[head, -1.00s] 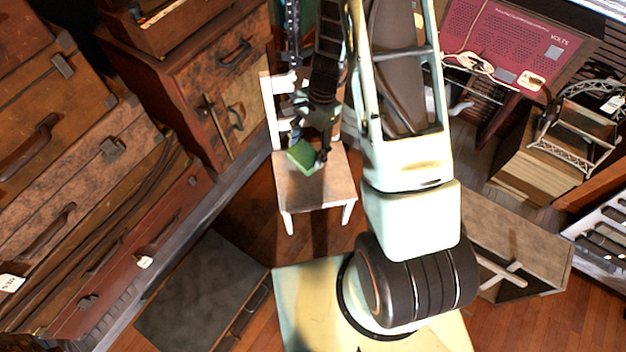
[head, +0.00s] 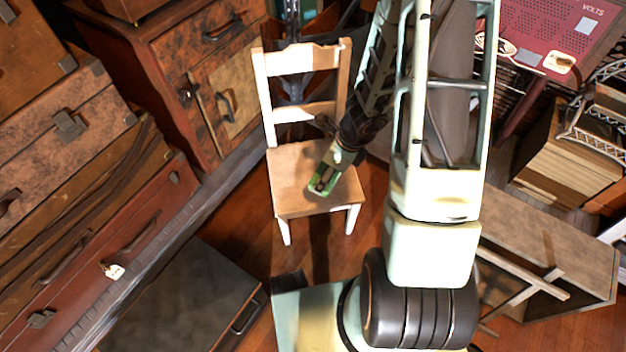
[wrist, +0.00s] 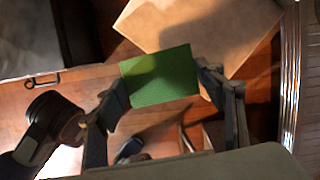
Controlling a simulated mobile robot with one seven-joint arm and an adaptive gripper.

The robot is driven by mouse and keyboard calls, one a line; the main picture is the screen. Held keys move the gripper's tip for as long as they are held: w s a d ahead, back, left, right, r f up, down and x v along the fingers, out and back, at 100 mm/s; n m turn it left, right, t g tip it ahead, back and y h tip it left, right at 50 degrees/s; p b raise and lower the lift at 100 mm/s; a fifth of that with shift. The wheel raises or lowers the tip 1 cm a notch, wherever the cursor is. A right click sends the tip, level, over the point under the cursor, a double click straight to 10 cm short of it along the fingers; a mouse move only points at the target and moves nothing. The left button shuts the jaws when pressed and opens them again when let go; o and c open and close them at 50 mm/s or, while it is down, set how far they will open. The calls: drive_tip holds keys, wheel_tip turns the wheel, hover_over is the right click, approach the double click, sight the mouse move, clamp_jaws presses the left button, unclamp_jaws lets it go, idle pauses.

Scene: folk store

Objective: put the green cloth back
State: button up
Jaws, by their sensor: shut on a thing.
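The green cloth looks like a flat green block in the wrist view (wrist: 160,76), held between the two fingers of my gripper (wrist: 163,84). In the head view, my gripper (head: 323,180) is over the seat of a white chair with a wooden seat (head: 290,165), and green shows at its fingertips. My gripper is shut on the green cloth. In the wrist view the cloth appears above the floor, beside the edge of the chair seat (wrist: 225,28). I cannot tell the height between the cloth and the seat.
Stacked suitcases (head: 75,190) and a wooden cabinet (head: 205,85) stand at the left. A dark case (head: 185,300) lies on the floor in front of the chair. A wooden table-like piece (head: 550,245) and a red panel (head: 545,35) are at the right. Some wooden floor is bare around the chair.

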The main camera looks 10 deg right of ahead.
drive_tip(key=shift+s+d+f+m, duration=0.1)
drive_tip(key=shift+d+f+m, duration=0.05)
drive_tip(key=shift+f+m, duration=0.2)
drive_tip(key=shift+s+d+f+m, duration=0.15)
drive_tip(key=shift+f+m, duration=0.1)
drive_tip(key=shift+f, duration=0.2)
drive_tip(key=w+f, duration=0.3)
drive_tip(key=w, duration=0.1)
drive_tip(key=w+f+p, duration=0.1)
drive_tip(key=w+f, duration=0.2)
drive_tip(key=w, duration=0.2)
drive_tip(key=w+a+f, duration=0.1)
drive_tip(key=w+f, duration=0.2)
drive_tip(key=w, duration=0.1)
drive_tip(key=shift+w+f, duration=0.2)
drive_tip(key=shift+f, duration=0.05)
drive_tip(key=shift+w+a+f, duration=0.1)
drive_tip(key=shift+w+f, duration=0.05)
drive_tip(key=shift+f, duration=0.05)
drive_tip(key=shift+d+b+x, duration=0.15)
drive_tip(key=shift+b+x, duration=0.15)
drive_tip(key=shift+x, duration=0.45)
drive_tip(key=shift+d+b+x, duration=0.15)
drive_tip(key=shift+b+x, duration=0.15)
drive_tip(key=shift+x, duration=0.45)
drive_tip(key=shift+f, duration=0.1)
drive_tip(key=shift+f, duration=0.2)
drive_tip(key=o, duration=1.1)
drive_tip(key=shift+o, duration=0.2)
